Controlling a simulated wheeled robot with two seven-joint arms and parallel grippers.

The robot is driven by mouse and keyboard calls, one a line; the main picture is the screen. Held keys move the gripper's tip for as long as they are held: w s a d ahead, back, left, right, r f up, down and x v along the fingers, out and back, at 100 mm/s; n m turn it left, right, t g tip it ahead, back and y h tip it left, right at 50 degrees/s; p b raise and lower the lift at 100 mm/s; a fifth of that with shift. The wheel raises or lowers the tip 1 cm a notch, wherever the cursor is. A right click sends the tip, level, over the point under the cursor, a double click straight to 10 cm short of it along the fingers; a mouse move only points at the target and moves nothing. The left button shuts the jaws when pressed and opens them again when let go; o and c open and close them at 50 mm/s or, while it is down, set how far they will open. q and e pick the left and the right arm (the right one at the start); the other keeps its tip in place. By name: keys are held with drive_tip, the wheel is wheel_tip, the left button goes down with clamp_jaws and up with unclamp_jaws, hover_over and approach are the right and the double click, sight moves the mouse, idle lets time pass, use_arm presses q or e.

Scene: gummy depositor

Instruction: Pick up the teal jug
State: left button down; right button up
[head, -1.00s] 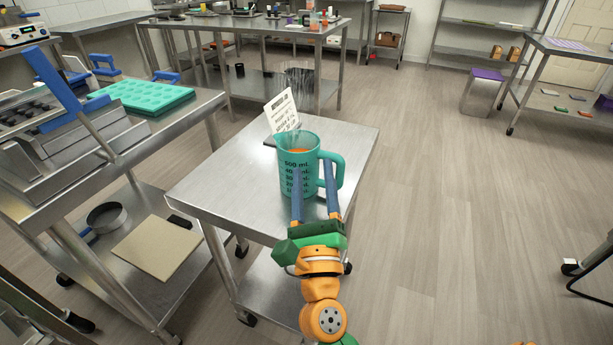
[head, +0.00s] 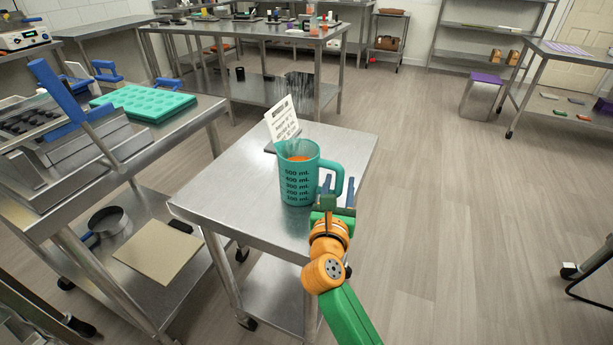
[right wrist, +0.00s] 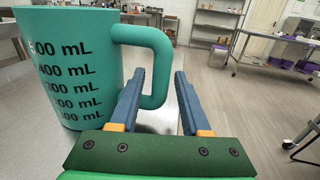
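The teal jug (head: 299,178) stands upright on the small steel table (head: 225,193), with orange contents inside and its handle (head: 334,178) pointing right. In the right wrist view the jug (right wrist: 70,75) fills the left side. My right gripper (head: 337,185) is at the handle side of the jug. In the right wrist view its fingers (right wrist: 160,85) are apart, with the lower part of the handle (right wrist: 156,92) between or just in front of them. I cannot tell whether a finger touches it. My left gripper is not in view.
A white printed card (head: 282,119) stands behind the jug. To the left is a steel bench with a teal mould (head: 146,102) and a depositor with blue handles (head: 57,88).

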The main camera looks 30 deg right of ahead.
clamp_jaws()
idle(1.2)
